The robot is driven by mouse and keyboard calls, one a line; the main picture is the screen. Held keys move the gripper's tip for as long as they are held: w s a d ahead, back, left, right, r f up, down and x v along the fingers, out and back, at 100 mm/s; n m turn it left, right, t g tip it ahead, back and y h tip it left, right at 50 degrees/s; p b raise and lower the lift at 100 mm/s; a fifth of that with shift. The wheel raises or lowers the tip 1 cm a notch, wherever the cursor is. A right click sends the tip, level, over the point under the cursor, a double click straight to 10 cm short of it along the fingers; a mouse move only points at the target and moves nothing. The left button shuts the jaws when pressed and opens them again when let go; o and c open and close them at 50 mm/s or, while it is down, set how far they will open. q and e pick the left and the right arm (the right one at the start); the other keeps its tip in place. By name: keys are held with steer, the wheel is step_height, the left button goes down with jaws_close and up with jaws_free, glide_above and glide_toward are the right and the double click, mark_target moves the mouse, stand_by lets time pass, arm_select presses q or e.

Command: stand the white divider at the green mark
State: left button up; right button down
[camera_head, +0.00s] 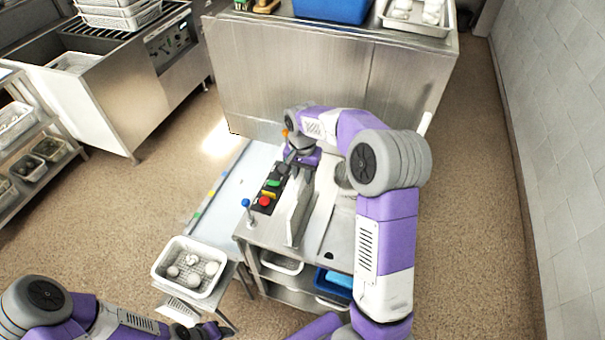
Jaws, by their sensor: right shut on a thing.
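The white divider (299,212) is a thin pale upright panel over the steel table, left of my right forearm. My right gripper (302,168) is shut on its far upper end. I cannot tell whether its lower edge touches the table. The green mark (197,215) is a small patch on the left edge strip of the pale surface, nearest in a row with a yellow mark (211,193) and a blue mark (223,174). My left gripper (212,331) is low at the bottom edge, beside the basket stand; its jaws are too small to read.
A white perforated basket (160,267) with several pale round items sits on a stand at front left. The pale surface (224,208) beside the marks is clear.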

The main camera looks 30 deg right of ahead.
steer(key=shift+r+p, duration=0.45)
steer(key=shift+r, duration=0.55)
